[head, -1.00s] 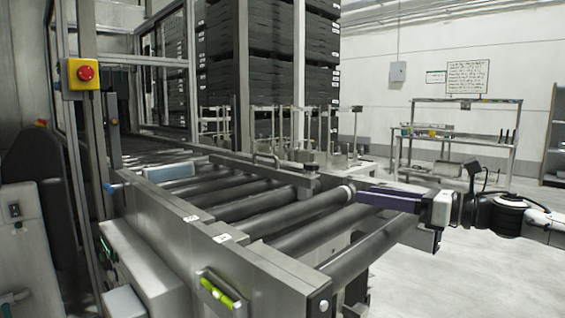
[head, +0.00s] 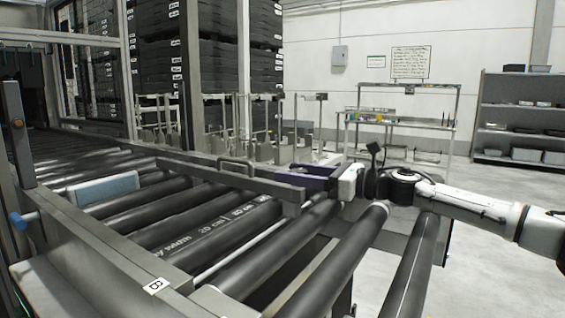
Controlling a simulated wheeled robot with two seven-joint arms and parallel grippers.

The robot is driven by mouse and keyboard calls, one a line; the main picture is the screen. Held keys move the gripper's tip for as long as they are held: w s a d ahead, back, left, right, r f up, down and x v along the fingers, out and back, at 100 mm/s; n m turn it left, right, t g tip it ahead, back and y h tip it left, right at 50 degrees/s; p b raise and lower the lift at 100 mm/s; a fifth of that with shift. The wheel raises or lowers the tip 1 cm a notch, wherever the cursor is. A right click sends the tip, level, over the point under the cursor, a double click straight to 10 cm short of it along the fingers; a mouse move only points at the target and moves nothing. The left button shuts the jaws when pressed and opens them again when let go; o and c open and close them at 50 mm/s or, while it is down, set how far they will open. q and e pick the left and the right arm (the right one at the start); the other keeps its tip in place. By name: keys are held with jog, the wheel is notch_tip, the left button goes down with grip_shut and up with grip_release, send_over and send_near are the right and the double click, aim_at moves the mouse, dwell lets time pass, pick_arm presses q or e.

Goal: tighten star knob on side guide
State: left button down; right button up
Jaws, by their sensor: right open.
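The side guide (head: 222,178) is a long grey bar lying across the conveyor rollers, with a small loop handle on top. I cannot make out a star knob on it; the far side of its near end is hidden by the bar. My right gripper (head: 290,178), dark purple with a white wrist, reaches in from the right and sits just behind the near end of the bar. Its jaws are open, with the fingertips partly hidden by the bar; I cannot tell whether they touch anything. My left gripper is not in view.
Black rollers (head: 205,232) fill the foreground, framed at left by a metal side rail (head: 95,262). A blue knob (head: 20,220) and a pale blue block (head: 105,188) are at left. Stacked black crates (head: 215,60), a workbench (head: 400,118) and a shelf (head: 525,105) stand behind. The floor at right is clear.

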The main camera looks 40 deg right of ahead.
jog(key=shift+p+x, duration=0.35)
jog(key=shift+x, duration=0.85)
jog(key=shift+w+a, duration=0.15)
jog(key=shift+w, duration=0.25)
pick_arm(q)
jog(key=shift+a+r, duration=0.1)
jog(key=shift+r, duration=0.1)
pick_arm(e)
jog(key=shift+c, duration=0.3)
jog(key=c, duration=1)
